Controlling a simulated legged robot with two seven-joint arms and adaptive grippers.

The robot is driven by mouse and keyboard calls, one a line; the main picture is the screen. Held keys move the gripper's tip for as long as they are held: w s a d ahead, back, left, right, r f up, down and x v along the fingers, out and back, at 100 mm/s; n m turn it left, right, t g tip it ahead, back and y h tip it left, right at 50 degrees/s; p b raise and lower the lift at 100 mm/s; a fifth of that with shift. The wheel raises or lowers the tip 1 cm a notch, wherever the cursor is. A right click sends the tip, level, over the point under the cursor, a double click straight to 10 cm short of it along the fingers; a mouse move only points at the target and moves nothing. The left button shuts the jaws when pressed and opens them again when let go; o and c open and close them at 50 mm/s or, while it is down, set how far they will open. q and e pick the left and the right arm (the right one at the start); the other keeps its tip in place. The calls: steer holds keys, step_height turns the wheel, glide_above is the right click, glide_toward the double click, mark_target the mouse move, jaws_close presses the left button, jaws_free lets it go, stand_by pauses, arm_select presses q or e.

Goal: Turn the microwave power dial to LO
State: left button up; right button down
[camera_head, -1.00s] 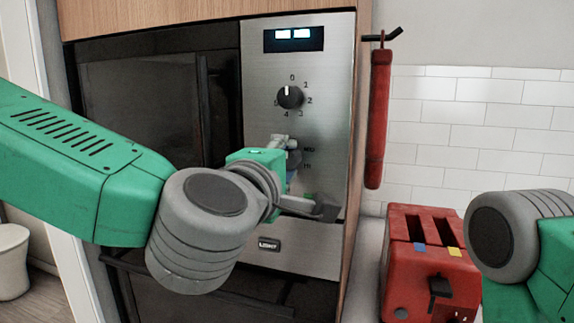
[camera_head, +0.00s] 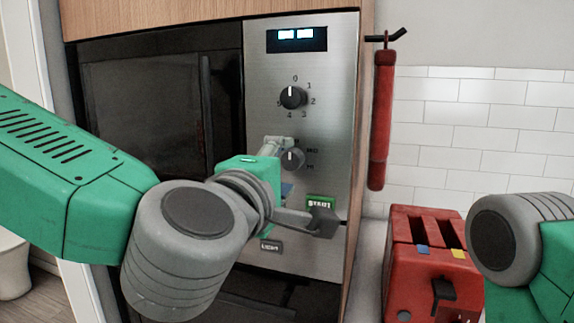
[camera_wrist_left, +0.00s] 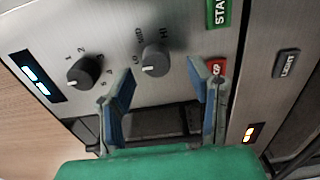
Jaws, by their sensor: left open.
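The microwave (camera_head: 265,75) has a steel panel with two dials. My left gripper (camera_head: 299,184) is open in front of the lower panel. In the left wrist view its two blue-padded fingers (camera_wrist_left: 161,68) stand apart on either side of the dial, with nothing visible between them touching it. My right gripper is out of view.
The upper dial (camera_head: 292,97) has its mark at 0. The green START button (camera_head: 321,202) is close to one left finger. A red toaster (camera_head: 425,265) stands at the lower right near my right arm. A red object (camera_head: 382,120) hangs from a hook beside the cabinet.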

arm_select(q)
steer(key=v, duration=0.9)
steer(key=shift+s+a, duration=0.15)
steer(key=s+a+f+m+g+y+b, duration=0.1)
steer(key=a+f+m+g, duration=0.25)
steer(key=f, duration=1.45)
steer(key=a+f+m+g+y+b, duration=0.15)
steer(key=f+m+g, duration=0.35)
steer(key=f, duration=1.3)
steer(key=s+a+f+m+g+y, duration=0.3)
steer(key=s+a+f+m+g, duration=0.3)
steer(key=s+a+f, duration=1.2)
step_height(320, 180, down, 3)
steer(key=shift+s+a+r+m+g, duration=0.15)
steer(key=shift+a+m+g, duration=0.35)
steer(key=shift+g, duration=0.55)
